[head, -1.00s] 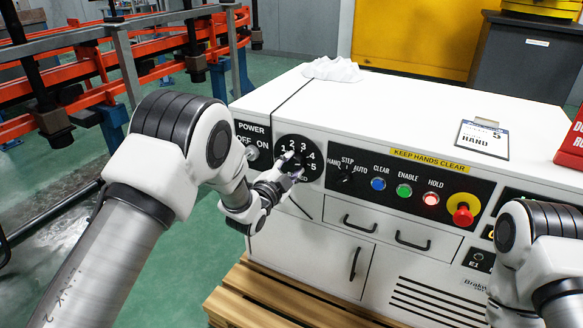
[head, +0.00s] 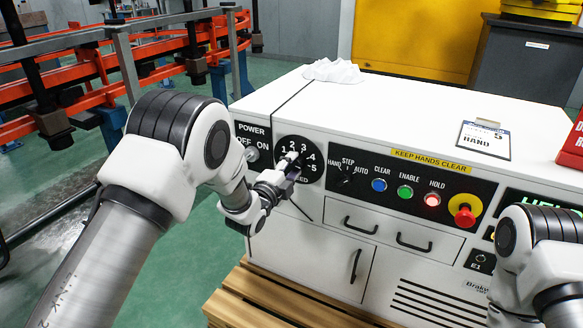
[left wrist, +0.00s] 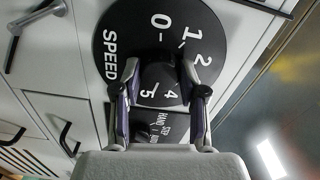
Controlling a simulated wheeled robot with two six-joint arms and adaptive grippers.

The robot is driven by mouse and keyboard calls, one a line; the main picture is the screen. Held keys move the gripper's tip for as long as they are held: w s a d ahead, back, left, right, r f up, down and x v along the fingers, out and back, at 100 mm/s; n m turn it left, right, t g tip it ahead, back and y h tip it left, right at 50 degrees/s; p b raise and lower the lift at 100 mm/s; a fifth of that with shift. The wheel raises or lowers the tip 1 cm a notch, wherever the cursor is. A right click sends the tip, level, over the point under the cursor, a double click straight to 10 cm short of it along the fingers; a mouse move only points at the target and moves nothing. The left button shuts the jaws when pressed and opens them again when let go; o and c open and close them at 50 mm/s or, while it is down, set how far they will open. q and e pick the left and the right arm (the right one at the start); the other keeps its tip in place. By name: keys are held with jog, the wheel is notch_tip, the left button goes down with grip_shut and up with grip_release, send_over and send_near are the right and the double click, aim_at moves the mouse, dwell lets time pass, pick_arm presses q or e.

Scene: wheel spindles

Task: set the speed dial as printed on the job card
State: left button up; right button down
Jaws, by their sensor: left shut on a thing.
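The speed dial (head: 313,172) is a round black plate with white numbers on the front of the white machine. In the left wrist view its plate (left wrist: 120,35) shows 0, 1, 2, 4, 5 and SPEED. My left gripper (head: 291,163) is shut on the dial's dark knob (left wrist: 160,78), with one finger on each side. The knob's pointer cannot be made out. The job card (head: 484,140) lies on the machine's top; HAND and a figure that looks like 5 can be read. My right arm is at the right edge; its gripper is out of view.
The power switch (head: 252,154) is just left of the dial. To the right are the HAND/STEP/AUTO selector (head: 344,181), blue (head: 378,184), green (head: 405,192) and lit red (head: 432,199) buttons, and a red emergency stop (head: 465,212). A white cloth (head: 333,71) lies on top.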

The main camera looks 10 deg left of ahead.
pick_arm(q)
jog(key=o, duration=1.1)
jog(key=shift+o, duration=0.2)
jog(key=shift+s, duration=0.1)
jog(key=v, duration=1.2)
